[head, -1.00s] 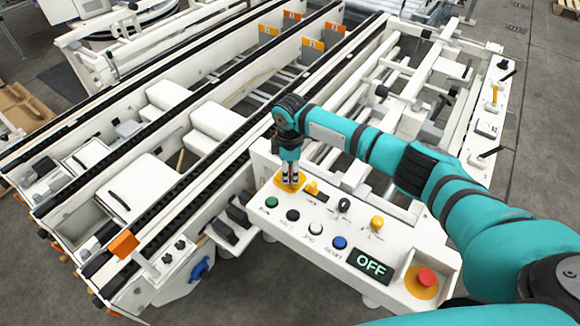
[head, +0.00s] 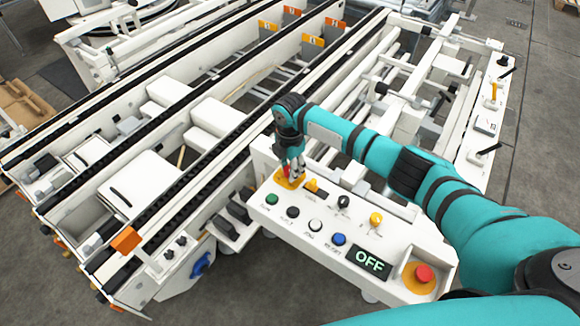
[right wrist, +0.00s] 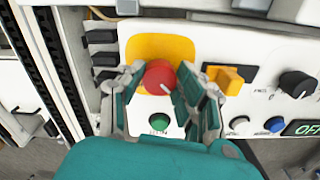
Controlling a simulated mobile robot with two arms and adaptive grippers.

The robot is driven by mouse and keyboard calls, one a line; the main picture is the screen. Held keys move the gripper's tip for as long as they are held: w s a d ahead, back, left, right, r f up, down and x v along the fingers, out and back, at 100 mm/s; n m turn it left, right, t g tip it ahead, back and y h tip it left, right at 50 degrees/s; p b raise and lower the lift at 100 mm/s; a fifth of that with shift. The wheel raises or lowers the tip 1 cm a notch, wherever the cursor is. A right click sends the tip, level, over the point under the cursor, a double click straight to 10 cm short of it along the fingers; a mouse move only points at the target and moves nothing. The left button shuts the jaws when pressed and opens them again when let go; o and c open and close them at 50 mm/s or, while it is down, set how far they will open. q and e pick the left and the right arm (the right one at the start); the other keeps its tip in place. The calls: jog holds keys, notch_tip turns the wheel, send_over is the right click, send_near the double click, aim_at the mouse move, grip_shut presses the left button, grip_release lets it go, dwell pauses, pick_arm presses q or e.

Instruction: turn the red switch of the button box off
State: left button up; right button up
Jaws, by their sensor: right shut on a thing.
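The white button box (head: 395,283) stands in the middle of the head view, with its display (head: 369,263) reading OFF. The red switch (right wrist: 160,77) sits on a yellow plate (right wrist: 160,46) at the far left end of the box; its white mark slants. My right gripper (head: 292,174) reaches down over this switch. In the right wrist view its fingers (right wrist: 162,85) stand on both sides of the red knob and are shut on it. The gripper hides most of the knob in the head view. My left gripper is not in view.
The box also carries a yellow switch (head: 312,185), a black knob (head: 344,202), a green button (head: 271,198), a blue button (head: 339,239) and a red emergency button (head: 425,274). A conveyor frame with black rails (head: 180,155) lies behind and left.

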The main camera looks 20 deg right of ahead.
dwell(0.5)
jog(key=o, duration=1.1)
jog(key=shift+o, duration=0.2)
notch_tip(320, 180, up, 12)
